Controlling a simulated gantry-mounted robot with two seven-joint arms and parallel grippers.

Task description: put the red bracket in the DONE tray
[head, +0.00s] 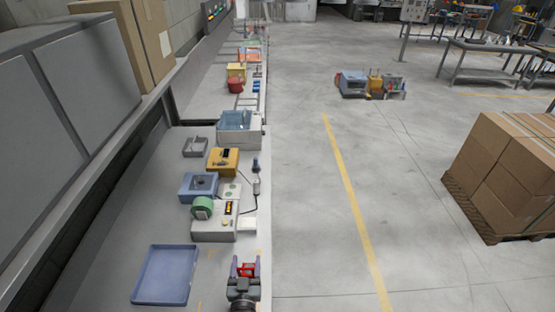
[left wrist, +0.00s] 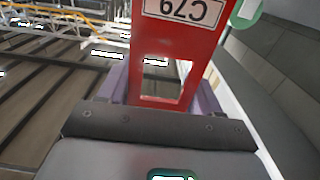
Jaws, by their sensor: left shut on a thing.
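The red bracket (head: 248,271) is between the purple fingers of my left gripper (head: 246,264), at the front right of the bench in the head view. In the left wrist view the bracket (left wrist: 165,38) is a red frame with an opening and a white label, upside down, that seems to read C79. The left gripper (left wrist: 160,90) is shut on it. An empty, shallow blue tray (head: 165,268) lies on the bench to the left of the gripper. No DONE label can be read on it. My right gripper is not in view.
Behind the tray stand a pale device with a green roll (head: 202,207), a blue block (head: 198,187), a yellow box (head: 222,160) and a clear-topped bin (head: 240,128). Grey cabinets (head: 60,90) line the left. The bench between gripper and tray is clear.

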